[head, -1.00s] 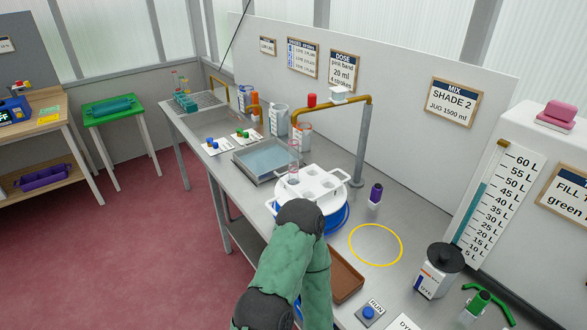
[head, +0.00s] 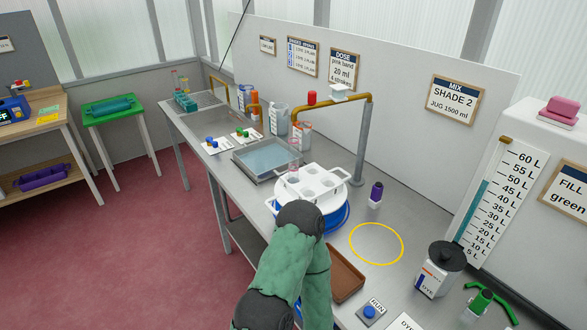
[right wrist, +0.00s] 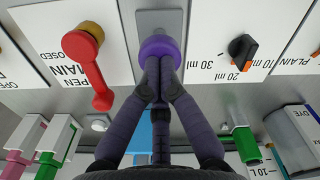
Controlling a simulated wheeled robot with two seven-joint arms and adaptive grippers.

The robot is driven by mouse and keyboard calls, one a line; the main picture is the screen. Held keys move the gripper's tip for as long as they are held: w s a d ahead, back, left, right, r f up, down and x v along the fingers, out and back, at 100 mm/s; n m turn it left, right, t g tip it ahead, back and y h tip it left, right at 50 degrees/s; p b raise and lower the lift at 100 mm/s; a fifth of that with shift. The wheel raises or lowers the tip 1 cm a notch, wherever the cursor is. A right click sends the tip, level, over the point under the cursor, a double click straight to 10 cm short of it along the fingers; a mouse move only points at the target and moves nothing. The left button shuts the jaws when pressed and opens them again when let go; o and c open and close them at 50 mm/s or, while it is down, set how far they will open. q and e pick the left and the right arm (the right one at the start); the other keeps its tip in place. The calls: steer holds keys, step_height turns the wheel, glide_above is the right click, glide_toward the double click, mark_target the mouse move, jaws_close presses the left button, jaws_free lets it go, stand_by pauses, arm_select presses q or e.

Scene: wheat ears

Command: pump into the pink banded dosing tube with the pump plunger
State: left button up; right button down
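In the right wrist view the pump plunger is a purple knob (right wrist: 159,46) on a grey plate. My right gripper (right wrist: 161,66) is shut, its fingertips together against the lower part of the knob; I see no grip around it. In the head view a clear tube with a pinkish band (head: 294,164) stands at the back left of the white rack (head: 326,200). I cannot read its fill. One of my arms reaches up from the bottom middle towards the rack; its gripper is hidden.
Beside the plunger are a red lever (right wrist: 88,75) and a black volume dial (right wrist: 243,50) with an orange pointer. Green-handled taps (right wrist: 245,143) lie below. On the bench are a dye canister (head: 438,270), a brown tray (head: 346,275) and an empty yellow ring (head: 377,244).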

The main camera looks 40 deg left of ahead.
steer(key=shift+f+b, duration=1.5)
steer(key=shift+f, duration=0.65)
steer(key=shift+s+r, duration=0.1)
steer(key=shift+r, duration=0.05)
steer(key=shift+r+p, duration=2.4)
steer(key=shift+r, duration=0.55)
steer(key=shift+f, duration=0.2)
steer(key=shift+f+b, duration=2.25)
steer(key=shift+f, duration=0.6)
steer(key=shift+r, duration=0.15)
steer(key=shift+r+p, duration=2.35)
steer(key=shift+r, duration=0.55)
steer(key=shift+f, duration=0.25)
